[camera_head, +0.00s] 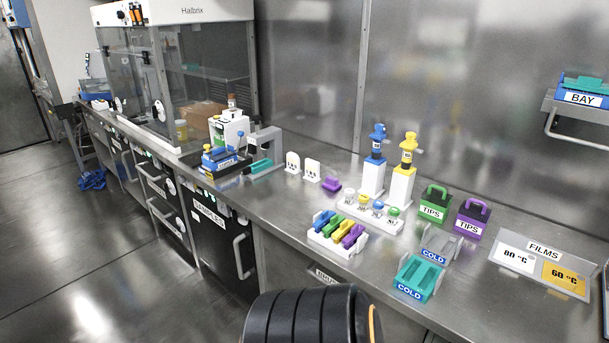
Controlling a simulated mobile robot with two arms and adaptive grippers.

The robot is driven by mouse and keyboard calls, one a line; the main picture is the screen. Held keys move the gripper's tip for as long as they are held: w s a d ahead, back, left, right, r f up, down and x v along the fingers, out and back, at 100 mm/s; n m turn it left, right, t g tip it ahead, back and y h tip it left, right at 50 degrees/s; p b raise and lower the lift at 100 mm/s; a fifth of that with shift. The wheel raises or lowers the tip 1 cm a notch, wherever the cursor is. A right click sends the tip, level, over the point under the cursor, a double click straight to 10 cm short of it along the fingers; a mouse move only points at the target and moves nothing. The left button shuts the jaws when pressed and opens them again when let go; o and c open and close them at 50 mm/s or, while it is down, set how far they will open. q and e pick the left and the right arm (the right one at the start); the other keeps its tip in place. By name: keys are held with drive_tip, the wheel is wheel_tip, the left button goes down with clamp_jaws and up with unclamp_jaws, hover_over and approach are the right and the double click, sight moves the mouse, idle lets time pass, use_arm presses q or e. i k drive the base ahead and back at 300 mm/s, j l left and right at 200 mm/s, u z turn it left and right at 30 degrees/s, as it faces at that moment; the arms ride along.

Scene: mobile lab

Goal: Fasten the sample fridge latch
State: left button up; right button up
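The sample fridge is the black-fronted unit under the bench, with a white SAMPLES label (209,212) near the top of its door (215,240). A pale vertical handle (239,258) is on the door's right side. The door looks flush with the bench front, but I cannot tell whether it is fully shut. The latch is too small to make out, and its state cannot be told. Neither of my grippers is in view.
The steel bench top carries pipettes (403,170), colored tube racks (338,233), TIPS boxes (433,204), a teal COLD block (418,278) and a FILMS board (543,266). A glass hood (180,75) stands at the left. Open floor (110,260) lies before the fridge.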

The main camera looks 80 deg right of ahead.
sight(235, 214)
drive_tip(key=z, duration=2.15)
drive_tip(key=i+j+z, duration=0.15)
drive_tip(key=z, duration=0.55)
drive_tip(key=i+j+z, duration=0.15)
drive_tip(key=j, duration=0.25)
drive_tip(key=i+j+z, duration=0.2)
drive_tip(key=j, duration=0.25)
drive_tip(key=j+z, duration=0.15)
drive_tip(key=j, duration=0.3)
drive_tip(key=i+j+z, duration=0.2)
drive_tip(key=j, duration=0.25)
drive_tip(key=k, duration=0.1)
